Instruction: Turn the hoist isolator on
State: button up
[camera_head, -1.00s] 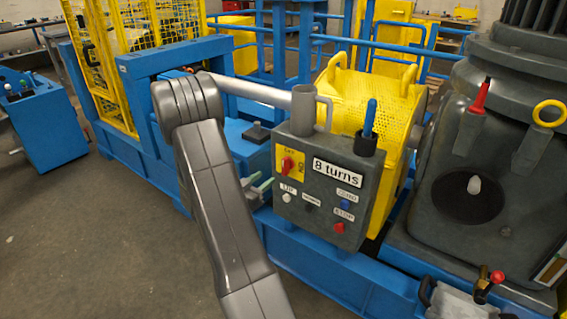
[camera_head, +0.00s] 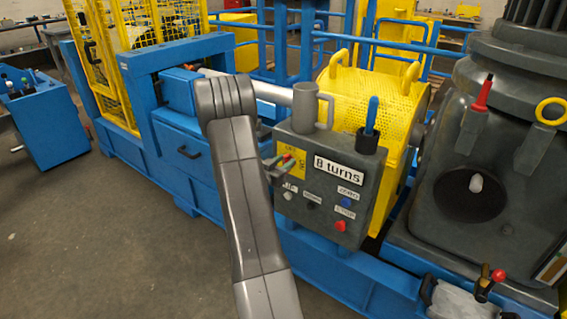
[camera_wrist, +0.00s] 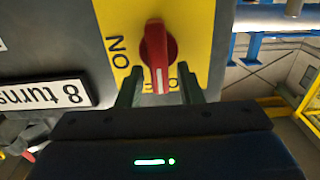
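The hoist isolator is a red rotary knob (camera_wrist: 155,50) on a yellow plate (camera_wrist: 195,15), on the front of a dark grey control box (camera_head: 322,210). In the wrist view its white pointer line points down, toward a label partly hidden by my gripper; the ON label (camera_wrist: 118,52) lies to the left. My gripper (camera_wrist: 160,67) is open and empty. Its two fingertips show on either side of the knob's lower end, with gaps; I cannot tell whether they reach around it in depth. In the head view my gripper (camera_head: 281,165) is at the plate and partly covers the knob.
The box also carries an "8 turns" sign (camera_head: 338,169), a blue button (camera_head: 346,202), a red button (camera_head: 340,226) and small white and black controls. A grey cup-like holder (camera_head: 312,108) and a blue-handled tool (camera_head: 371,115) stand on top. A yellow mesh guard (camera_head: 375,95) is behind.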

grip_shut()
jog(key=shift+f+b, duration=0.1)
jog(key=shift+b, duration=0.25)
jog(key=shift+s+d+f+m+b, duration=0.2)
jog(key=shift+d+f+m+b, duration=0.1)
jog(key=shift+m+b, duration=2.9)
jog(key=shift+s+d+f+m+b, duration=0.2)
jog(key=shift+f+m+b, duration=0.1)
jog(key=shift+m+b, duration=2.9)
jog(key=shift+s+d+f+m+b, duration=0.15)
jog(key=shift+d+f+m+b, duration=0.15)
jog(key=shift+m+b, duration=2.85)
jog(key=shift+n+b, duration=0.45)
jog(key=shift+b, duration=0.35)
jog(key=shift+o, duration=1.1)
grip_release()
